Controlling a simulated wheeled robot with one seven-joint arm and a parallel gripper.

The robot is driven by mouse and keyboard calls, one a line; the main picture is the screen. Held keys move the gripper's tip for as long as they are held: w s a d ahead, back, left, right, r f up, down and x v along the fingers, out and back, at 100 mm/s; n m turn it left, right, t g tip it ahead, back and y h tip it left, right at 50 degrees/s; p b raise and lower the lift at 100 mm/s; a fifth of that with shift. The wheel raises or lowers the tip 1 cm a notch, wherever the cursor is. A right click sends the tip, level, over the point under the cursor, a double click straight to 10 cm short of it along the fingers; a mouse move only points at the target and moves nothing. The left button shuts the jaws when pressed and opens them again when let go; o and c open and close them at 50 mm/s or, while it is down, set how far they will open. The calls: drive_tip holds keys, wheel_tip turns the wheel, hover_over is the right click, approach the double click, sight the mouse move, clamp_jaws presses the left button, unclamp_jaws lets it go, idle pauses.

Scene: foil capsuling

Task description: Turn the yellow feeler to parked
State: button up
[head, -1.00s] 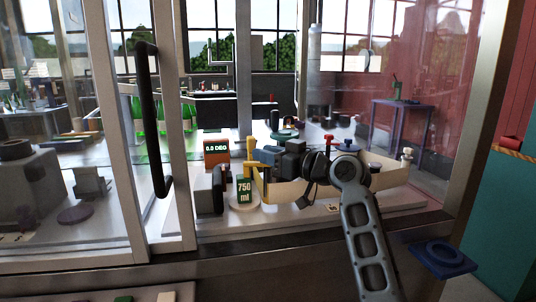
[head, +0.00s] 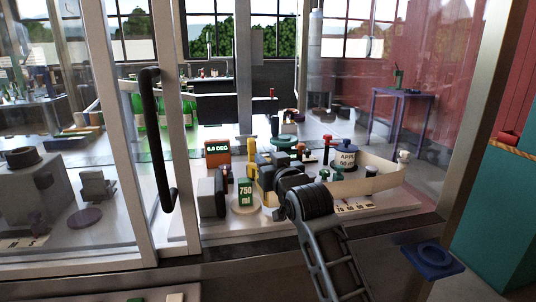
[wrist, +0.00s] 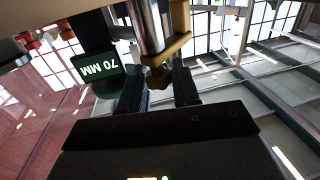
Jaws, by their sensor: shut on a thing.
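The yellow feeler (wrist: 158,76) shows in the wrist view beside a shiny metal post (wrist: 148,25), with its end between my two dark fingers. My gripper (wrist: 160,88) is shut on it. In the head view a yellow upright part (head: 252,168) stands behind the 750 ml sign (head: 245,192). My wrist there hides the gripper's fingers and most of the contact. An orange display (head: 217,152) behind reads what looks like 0.0 DEG.
A glass door with a black handle (head: 158,140) stands left of the opening. A blue-topped piece with a small label (head: 345,157) and a cream curved wall (head: 375,183) lie right of my arm. A 70 MM sign (wrist: 98,70) is close to my fingers.

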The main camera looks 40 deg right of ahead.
drive_tip(key=shift+w+a+f+m+g+h+b, duration=0.1)
drive_tip(key=shift+m+g+h+b, duration=0.3)
drive_tip(key=shift+h, duration=0.2)
drive_tip(key=shift+a+f+m+g+h+b, duration=0.1)
drive_tip(key=shift+m+g+h+b, duration=0.25)
drive_tip(key=shift+m+h, duration=0.2)
drive_tip(key=m+g+h+b, duration=0.1)
drive_tip(key=b, duration=0.1)
drive_tip(key=m+g+h+b, duration=0.1)
drive_tip(key=h+b, duration=0.1)
drive_tip(key=b, duration=0.1)
drive_tip(key=shift+f+m+g, duration=0.2)
drive_tip(key=shift+m+g, duration=0.15)
drive_tip(key=m+g+h+b, duration=0.2)
drive_tip(key=g+h+b, duration=0.1)
drive_tip(key=b, duration=0.2)
drive_tip(key=shift+d+r+m, duration=0.1)
drive_tip(key=shift+m, duration=0.3)
drive_tip(key=m+g+h+b, duration=0.1)
drive_tip(key=g+b, duration=0.1)
drive_tip(key=shift+r+g+b, duration=0.15)
drive_tip(key=shift+g+b, duration=0.2)
drive_tip(key=shift+g, duration=0.05)
drive_tip(key=shift+r+m+g, duration=0.1)
drive_tip(key=shift+m+g, duration=0.2)
drive_tip(key=shift+m, duration=0.1)
drive_tip(key=o, duration=0.9)
drive_tip(key=shift+d, duration=0.1)
drive_tip(key=shift+o, duration=0.2)
